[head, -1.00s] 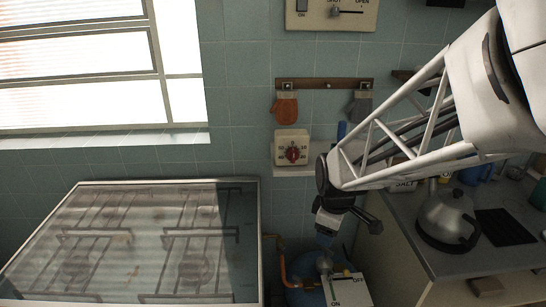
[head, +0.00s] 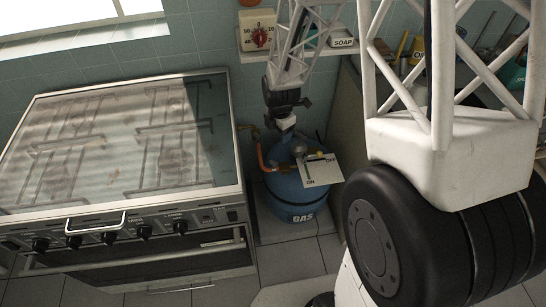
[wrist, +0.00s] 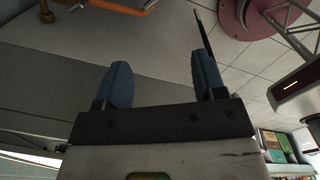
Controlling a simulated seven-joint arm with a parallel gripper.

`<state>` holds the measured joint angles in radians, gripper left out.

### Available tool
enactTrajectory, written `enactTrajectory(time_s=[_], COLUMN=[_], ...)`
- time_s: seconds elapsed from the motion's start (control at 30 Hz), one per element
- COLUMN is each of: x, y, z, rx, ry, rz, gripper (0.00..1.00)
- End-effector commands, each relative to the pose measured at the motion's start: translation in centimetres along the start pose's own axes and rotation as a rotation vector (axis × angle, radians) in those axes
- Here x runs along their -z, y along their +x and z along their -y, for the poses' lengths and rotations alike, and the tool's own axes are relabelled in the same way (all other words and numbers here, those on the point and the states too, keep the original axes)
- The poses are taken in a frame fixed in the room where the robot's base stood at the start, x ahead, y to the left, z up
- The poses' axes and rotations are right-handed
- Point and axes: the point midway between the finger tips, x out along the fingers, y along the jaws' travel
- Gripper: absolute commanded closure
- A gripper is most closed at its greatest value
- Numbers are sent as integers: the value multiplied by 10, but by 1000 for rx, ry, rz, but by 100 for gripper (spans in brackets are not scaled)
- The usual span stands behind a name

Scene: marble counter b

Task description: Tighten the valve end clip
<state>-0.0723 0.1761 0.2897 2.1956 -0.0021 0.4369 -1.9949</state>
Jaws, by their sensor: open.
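A blue gas cylinder (head: 292,200) stands on the floor to the right of the stove. Its grey valve top (head: 300,149) is partly visible, with a white ON card (head: 319,170) beside it. An orange hose (head: 262,157) runs from the wall pipe to the cylinder's top. The end clip is too small to make out. My gripper (head: 286,124) points down just above the cylinder's top; its fingertips are hard to see there. In the wrist view, its two blue fingers (wrist: 163,80) are spread with nothing between them.
The glass-lidded stove (head: 130,150) stands close on the left, its oven handle and knobs facing front. A counter side (head: 347,125) is close on the right. A red-dial timer (head: 261,36) and a soap box (head: 343,42) sit on the wall shelf above. Tiled floor lies in front.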

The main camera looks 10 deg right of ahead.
Motion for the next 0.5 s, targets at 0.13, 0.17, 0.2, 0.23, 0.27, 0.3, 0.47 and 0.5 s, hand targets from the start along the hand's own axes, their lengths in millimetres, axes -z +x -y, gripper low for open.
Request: enactTrajectory(time_s=[0.13, 0.17, 0.2, 0.23, 0.27, 0.3, 0.47, 0.5], x=[0, 0, 0, 0, 1, 1, 2, 2], y=[40, 47, 57, 64, 71, 78, 104, 108], z=[-9, -11, -12, -14, -15, -17, -20, -20], rx=[16, 19, 22, 23, 25, 27, 32, 34], ry=[-151, -182, -222, -251, -279, -313, -419, -436], rz=[-9, -11, -14, -15, -17, -18, -25, -26], gripper=[36, 36, 36, 36, 36, 36, 36, 36])
